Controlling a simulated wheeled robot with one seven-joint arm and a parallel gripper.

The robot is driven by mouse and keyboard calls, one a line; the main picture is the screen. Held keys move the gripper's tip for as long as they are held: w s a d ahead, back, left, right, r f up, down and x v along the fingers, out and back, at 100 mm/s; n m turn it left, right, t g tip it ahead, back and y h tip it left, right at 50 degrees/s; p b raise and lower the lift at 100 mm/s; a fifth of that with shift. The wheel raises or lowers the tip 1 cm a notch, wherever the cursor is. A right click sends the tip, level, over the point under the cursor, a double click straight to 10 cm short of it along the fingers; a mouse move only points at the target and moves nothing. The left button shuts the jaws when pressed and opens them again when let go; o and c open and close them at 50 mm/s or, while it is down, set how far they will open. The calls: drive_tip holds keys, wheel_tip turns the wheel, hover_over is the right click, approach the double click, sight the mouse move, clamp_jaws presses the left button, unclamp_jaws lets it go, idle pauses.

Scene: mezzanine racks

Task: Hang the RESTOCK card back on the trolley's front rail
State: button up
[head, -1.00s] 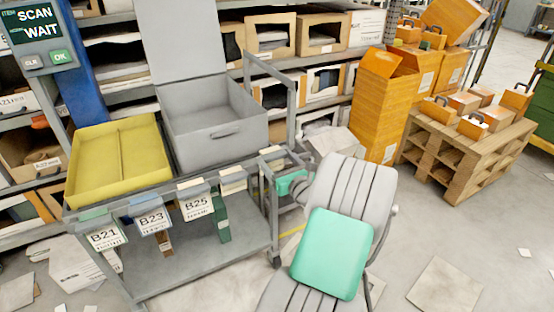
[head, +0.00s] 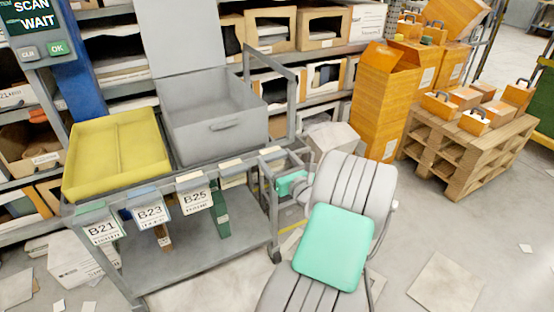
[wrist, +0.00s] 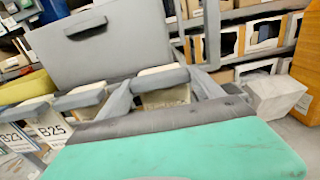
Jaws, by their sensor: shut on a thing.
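The grey trolley's front rail (head: 150,200) carries hanging cards B21 (head: 101,231), B23 (head: 151,214) and B25 (head: 195,199). Another cream-topped holder (head: 232,166) sits right of B25. My gripper (head: 277,160) is at the rail's right end. In the wrist view its two grey fingers (wrist: 165,85) stand either side of a cream-topped card (wrist: 160,71), shut on it. This is likely the RESTOCK card, but its lettering does not show. The card is at the rail; I cannot tell whether its hook bears on it.
A yellow tray (head: 118,150) and an open grey bin (head: 215,120) stand on the trolley. The trolley's upright handle (head: 291,100) rises just behind my gripper. Orange boxes (head: 380,100) and a wooden pallet (head: 465,155) stand right. Open floor lies at lower right.

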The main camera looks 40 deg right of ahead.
drive_tip(key=o, duration=1.5)
drive_tip(key=shift+s, duration=0.15)
